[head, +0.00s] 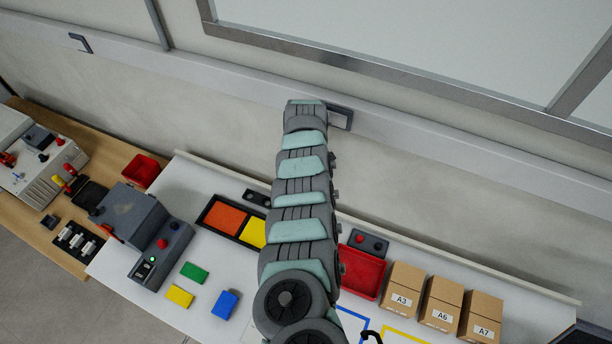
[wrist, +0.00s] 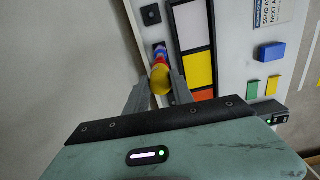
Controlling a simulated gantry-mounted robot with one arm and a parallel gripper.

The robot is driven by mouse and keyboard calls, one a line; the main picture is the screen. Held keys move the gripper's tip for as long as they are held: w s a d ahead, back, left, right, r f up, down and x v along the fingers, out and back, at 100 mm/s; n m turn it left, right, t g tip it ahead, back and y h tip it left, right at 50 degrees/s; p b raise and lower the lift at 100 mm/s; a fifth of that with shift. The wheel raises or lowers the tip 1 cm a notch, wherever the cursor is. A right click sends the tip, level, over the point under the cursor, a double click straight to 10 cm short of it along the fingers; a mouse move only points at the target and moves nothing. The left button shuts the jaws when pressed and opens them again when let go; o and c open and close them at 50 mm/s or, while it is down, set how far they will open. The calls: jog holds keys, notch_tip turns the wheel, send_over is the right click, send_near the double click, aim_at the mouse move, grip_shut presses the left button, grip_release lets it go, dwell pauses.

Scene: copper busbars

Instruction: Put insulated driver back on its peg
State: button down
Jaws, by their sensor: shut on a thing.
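In the wrist view my gripper (wrist: 160,88) is shut on the insulated driver (wrist: 160,79), whose rounded yellow end shows between the two grey fingers. Red and blue parts show just beyond the yellow end, in line with it; I cannot tell where the driver ends. The driver is over the table's edge strip, beside the coloured tray. In the head view my arm hides both gripper and driver. I cannot make out the driver's peg in either view.
The coloured tray (head: 236,221) lies on the white table near the wall. A red bin (head: 362,273) and several cardboard boxes (head: 401,289) stand to the right. Blue (head: 225,304), green (head: 194,273) and yellow (head: 179,296) blocks lie in front. A grey machine (head: 130,217) stands left.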

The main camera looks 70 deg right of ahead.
jog(key=shift+r, duration=0.7)
jog(key=shift+f, duration=0.1)
